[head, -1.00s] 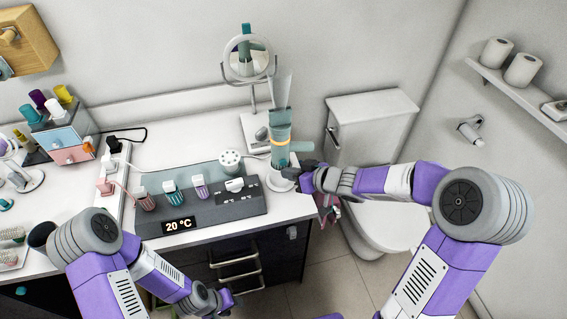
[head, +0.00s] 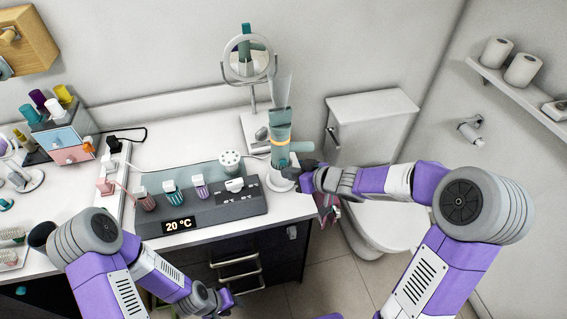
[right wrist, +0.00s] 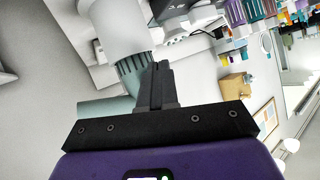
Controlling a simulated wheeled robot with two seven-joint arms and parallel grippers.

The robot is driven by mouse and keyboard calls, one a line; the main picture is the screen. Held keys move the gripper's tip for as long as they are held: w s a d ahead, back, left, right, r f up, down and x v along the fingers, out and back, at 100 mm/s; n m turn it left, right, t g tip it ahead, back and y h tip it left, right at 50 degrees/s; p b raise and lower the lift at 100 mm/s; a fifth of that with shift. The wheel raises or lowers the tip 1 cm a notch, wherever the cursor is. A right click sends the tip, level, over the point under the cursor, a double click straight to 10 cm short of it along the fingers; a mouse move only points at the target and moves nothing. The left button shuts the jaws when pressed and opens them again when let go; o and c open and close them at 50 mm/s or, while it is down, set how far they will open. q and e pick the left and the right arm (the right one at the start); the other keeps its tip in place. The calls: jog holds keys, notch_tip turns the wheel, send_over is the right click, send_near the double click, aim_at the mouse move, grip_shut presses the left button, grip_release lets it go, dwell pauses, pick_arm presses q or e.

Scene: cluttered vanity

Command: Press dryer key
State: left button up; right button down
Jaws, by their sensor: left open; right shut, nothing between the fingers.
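The dryer (head: 280,130) looks like a teal upright body with an orange band, standing at the right front corner of the white counter. In the right wrist view, a pale cylinder with a ribbed teal end (right wrist: 133,72) is close beside my fingers; I take it to be part of the dryer. I cannot make out a key on it. My right gripper (head: 298,170) is shut and empty, right against or just beside the dryer's lower part; its fingers (right wrist: 157,85) point at the ribbed end. My left gripper (head: 226,299) is open and empty, low in front of the cabinet.
A grey console (head: 229,207) with a "20 °C" display and several holders sits left of the dryer. A round mirror (head: 248,60) stands behind. The toilet (head: 385,229) is to the right. Metal drawer handles (head: 237,261) stick out near my left gripper.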

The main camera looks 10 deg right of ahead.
jog(key=shift+w, duration=0.1)
dwell(0.5)
jog(key=shift+w+p, duration=0.35)
jog(key=shift+p, duration=0.1)
jog(key=shift+w+p, duration=0.45)
dwell(0.6)
dwell(0.3)
jog(key=shift+s, duration=0.9)
jog(key=s, duration=0.5)
jog(key=shift+d, duration=0.1)
dwell(0.6)
